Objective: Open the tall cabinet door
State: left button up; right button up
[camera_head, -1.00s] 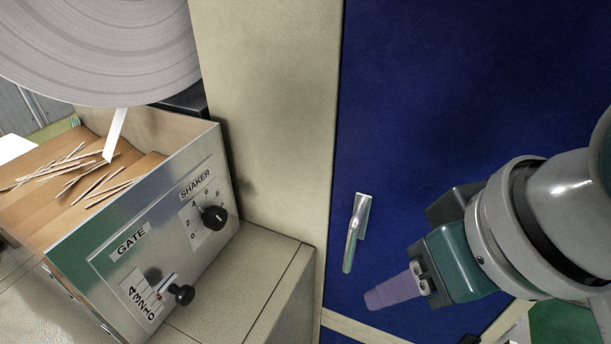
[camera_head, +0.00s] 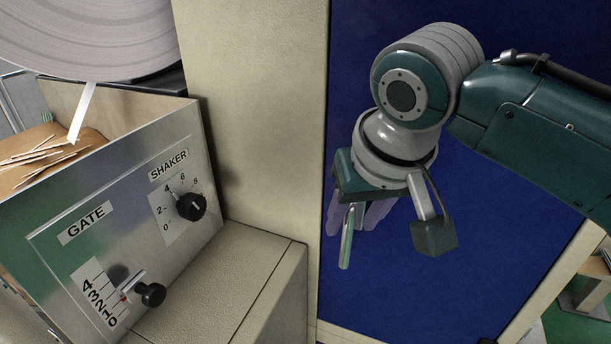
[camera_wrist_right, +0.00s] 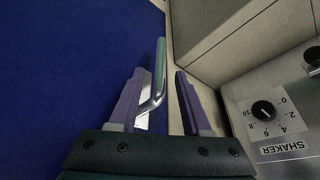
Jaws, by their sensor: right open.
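The tall cabinet has a dark blue door (camera_head: 450,240) that is shut in its beige frame (camera_head: 255,110). In the right wrist view the handle (camera_wrist_right: 160,75) lies between the two purple fingers of my right gripper (camera_wrist_right: 163,95), closer to the left finger. The fingers are open and apart; I cannot tell if one touches the handle. My left gripper is not in view.
A metal control box (camera_head: 120,220) with GATE and SHAKER knobs stands on a beige housing (camera_head: 250,285) left of the door. A tray of sticks (camera_head: 40,150) and a large grey roll (camera_head: 85,35) are beyond it. The blue door face is flat and clear.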

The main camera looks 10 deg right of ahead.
jog(key=shift+x, duration=1.7)
jog(key=shift+c, duration=0.2)
grip_shut()
